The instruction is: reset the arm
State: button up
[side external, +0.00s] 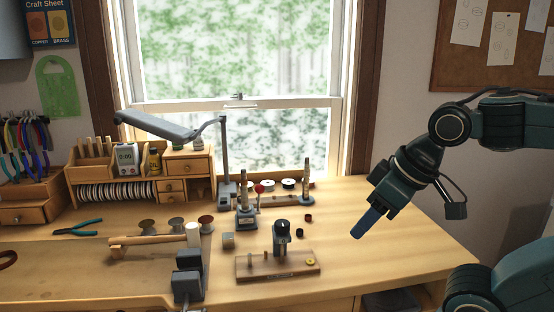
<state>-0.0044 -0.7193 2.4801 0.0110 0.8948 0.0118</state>
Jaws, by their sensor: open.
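My gripper (368,224) hangs in the air over the right part of the wooden workbench (408,250), pointing down and to the left. It is open, its blue fingers seen nearly edge-on so the gap between them is hard to make out. I see nothing held in it. My arm comes in from the right edge. The gripper appears clear of the bench things, with the small wooden board (250,266) to its left.
The board carries a dark upright tool (281,238). A lamp (170,124) and wooden organizer (190,166) stand behind. The bench's right end is clear.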

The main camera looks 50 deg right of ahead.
jog(key=shift+s+f, duration=0.15)
jog(key=shift+s, duration=0.25)
